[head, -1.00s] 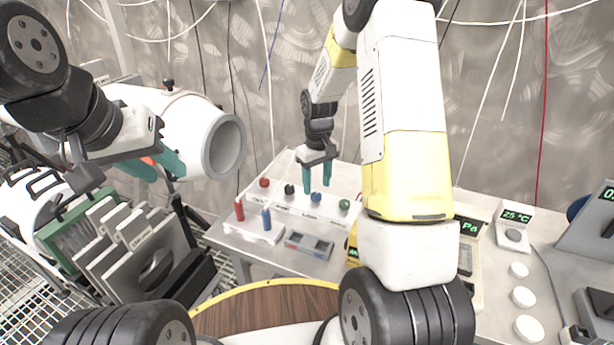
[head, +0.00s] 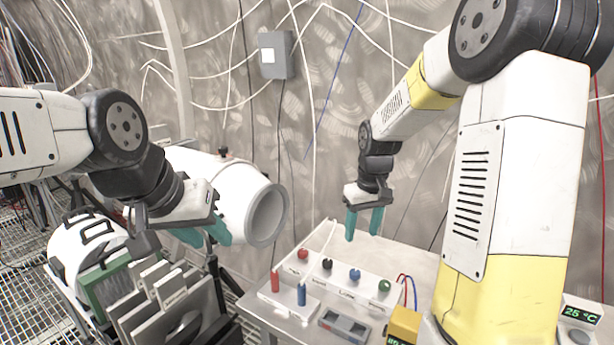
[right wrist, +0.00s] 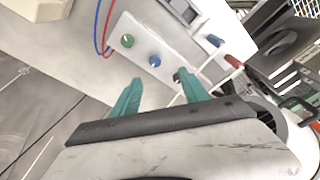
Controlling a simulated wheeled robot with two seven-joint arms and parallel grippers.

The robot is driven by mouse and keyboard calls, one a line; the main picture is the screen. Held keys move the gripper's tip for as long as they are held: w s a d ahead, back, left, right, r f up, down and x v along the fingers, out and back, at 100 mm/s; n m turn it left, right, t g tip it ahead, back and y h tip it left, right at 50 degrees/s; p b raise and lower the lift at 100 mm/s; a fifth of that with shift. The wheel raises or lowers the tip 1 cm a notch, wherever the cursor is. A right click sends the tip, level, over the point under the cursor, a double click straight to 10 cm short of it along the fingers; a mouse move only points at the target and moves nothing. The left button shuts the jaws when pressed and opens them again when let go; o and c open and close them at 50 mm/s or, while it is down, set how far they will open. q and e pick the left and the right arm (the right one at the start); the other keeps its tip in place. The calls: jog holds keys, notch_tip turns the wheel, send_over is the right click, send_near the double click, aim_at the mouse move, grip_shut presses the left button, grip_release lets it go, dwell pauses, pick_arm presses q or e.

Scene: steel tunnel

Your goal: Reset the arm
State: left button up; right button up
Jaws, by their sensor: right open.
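My right arm (head: 480,210) reaches in from the right side of the head view. Its gripper (head: 363,228) points down with teal fingers apart and empty, above the back edge of the white knob panel (head: 335,282). In the right wrist view the open fingers (right wrist: 158,80) show with the panel's green knob (right wrist: 127,41) and blue knob (right wrist: 155,62) beyond them, untouched. My left gripper (head: 208,238) is in front of the white cylinder (head: 225,190), its teal fingers apart with nothing seen between them.
The panel carries several coloured knobs. A red plug (head: 275,281) and a blue plug (head: 301,295) stand before it, near a grey tray (head: 344,326). A yellow meter (head: 404,325) and a temperature display (head: 580,312) are to the right. Grey plates (head: 160,300) stand lower left.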

jog(key=s+a+r+m+t, duration=0.1)
jog(key=s+r+t, duration=0.1)
jog(key=s+r, duration=0.4)
jog(key=s+a+r+m+t+y, duration=0.1)
jog(key=s+r, duration=0.6)
jog(key=s, duration=0.7)
jog(key=shift+s+m+t+y, duration=0.3)
jog(key=shift+m+t, duration=0.2)
jog(key=shift+t, duration=0.3)
jog(key=shift+r, duration=0.1)
